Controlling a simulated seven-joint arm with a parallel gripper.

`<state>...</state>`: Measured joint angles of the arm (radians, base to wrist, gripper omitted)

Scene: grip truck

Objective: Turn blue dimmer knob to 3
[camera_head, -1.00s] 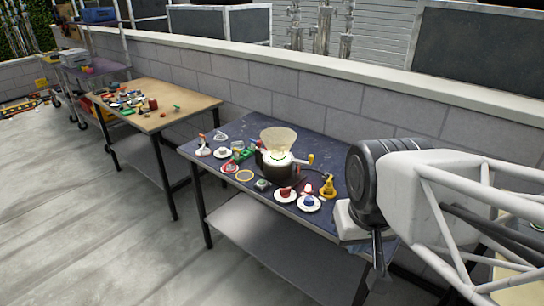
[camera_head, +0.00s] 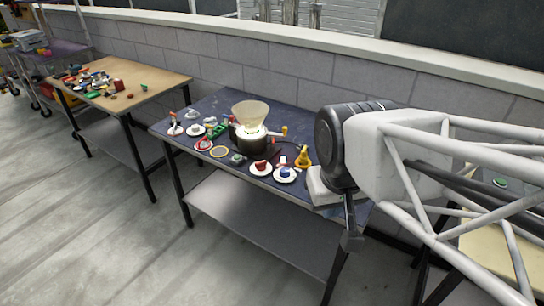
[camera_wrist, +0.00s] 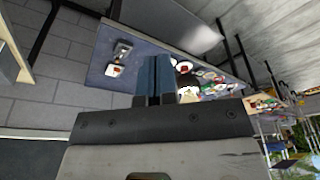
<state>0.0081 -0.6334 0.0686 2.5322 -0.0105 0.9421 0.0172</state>
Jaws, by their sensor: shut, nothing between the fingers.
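The blue dimmer knob (camera_head: 285,172) sits on a round white base near the front edge of the dark blue table (camera_head: 240,268). I cannot read its markings or setting at this size. My gripper (camera_head: 350,241) hangs at the table's right end, to the right of the knob and clear of it. In the wrist view its two fingers (camera_wrist: 153,80) are together with nothing between them. That view is rolled and shows the blue tabletop (camera_wrist: 97,75) beyond the fingers; I cannot pick out the blue knob there.
A red knob on a white base (camera_head: 261,168) stands just left of the blue one. A yellow object (camera_head: 303,158) stands behind it to the right. A dark machine with a pale funnel (camera_head: 250,113) stands behind. A block wall (camera_head: 270,82) runs along the back; the floor in front is clear.

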